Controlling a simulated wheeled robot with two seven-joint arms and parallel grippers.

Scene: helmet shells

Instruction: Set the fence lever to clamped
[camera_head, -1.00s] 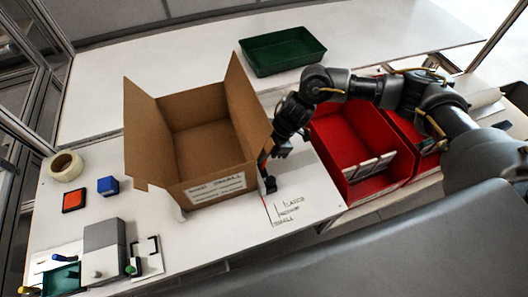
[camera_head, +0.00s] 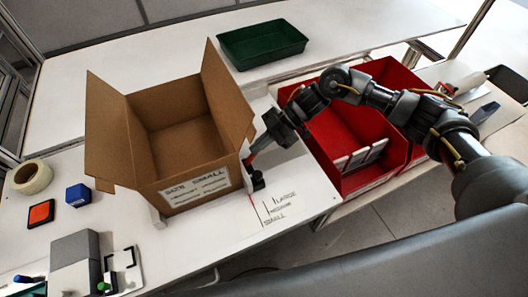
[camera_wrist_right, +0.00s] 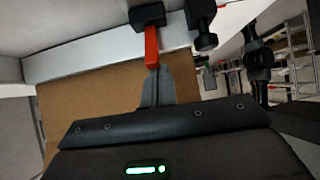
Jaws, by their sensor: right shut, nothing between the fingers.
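The fence lever (camera_wrist_right: 151,46) is a red handle on a black block (camera_wrist_right: 148,16) in the right wrist view. In the head view the red lever (camera_head: 248,158) shows small beside the box's right side. Black clamp parts (camera_head: 257,181) sit just below it on the table. My right gripper (camera_wrist_right: 156,82) is shut and empty, its grey fingertips at the lever's free end. Whether they touch it I cannot tell. The right gripper also shows in the head view (camera_head: 256,148), partly hiding the lever. My left gripper is not in view.
An open cardboard box (camera_head: 190,150) labelled small stands close left of the lever. Size lines (camera_head: 275,207) are marked on the table in front. Red bins (camera_head: 350,150) stand to the right, a green tray (camera_head: 262,43) behind. A pale fence rail (camera_wrist_right: 90,58) runs beside the lever.

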